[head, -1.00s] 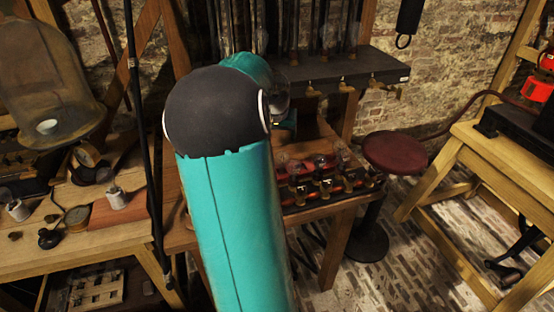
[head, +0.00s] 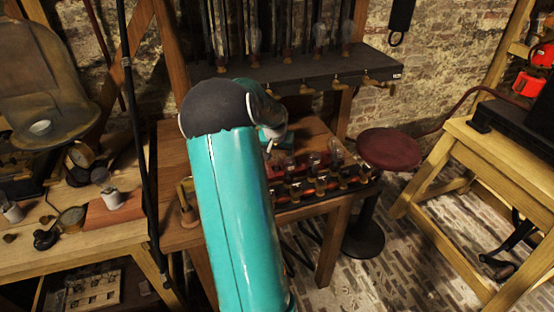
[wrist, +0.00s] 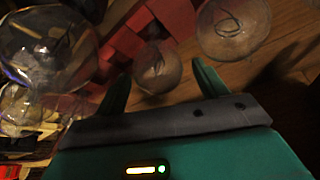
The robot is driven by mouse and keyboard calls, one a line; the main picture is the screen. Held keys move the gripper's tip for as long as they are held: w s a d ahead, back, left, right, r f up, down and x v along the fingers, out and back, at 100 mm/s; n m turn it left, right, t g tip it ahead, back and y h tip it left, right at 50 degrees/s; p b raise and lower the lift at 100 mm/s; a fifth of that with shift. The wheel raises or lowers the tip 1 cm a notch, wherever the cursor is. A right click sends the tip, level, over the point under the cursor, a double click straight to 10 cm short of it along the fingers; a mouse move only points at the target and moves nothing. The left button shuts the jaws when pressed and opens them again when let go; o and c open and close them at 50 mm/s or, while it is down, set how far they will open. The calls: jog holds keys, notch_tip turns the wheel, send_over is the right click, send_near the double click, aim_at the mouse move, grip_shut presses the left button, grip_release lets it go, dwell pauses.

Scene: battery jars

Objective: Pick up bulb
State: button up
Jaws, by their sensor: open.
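In the wrist view my gripper (wrist: 161,72) is open, with one dark teal finger on each side of a small round glass bulb (wrist: 157,66) that has a thin filament. The bulb shows between the fingertips; I cannot tell whether either finger touches it. A second bulb (wrist: 235,26) is at the upper right, and a larger clear bulb (wrist: 42,48) is at the left. In the head view, glass bulbs (head: 335,150) stand in a red and dark rack on the wooden bench. My arm hides part of the gripper there.
Red blocks (wrist: 125,35) lie beside the bulbs in the wrist view. In the head view a dark shelf (head: 320,72) with hanging brass fittings is above the bench.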

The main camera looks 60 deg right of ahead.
jog(key=c, duration=1.1)
jog(key=shift+r, duration=0.1)
jog(key=shift+c, duration=0.2)
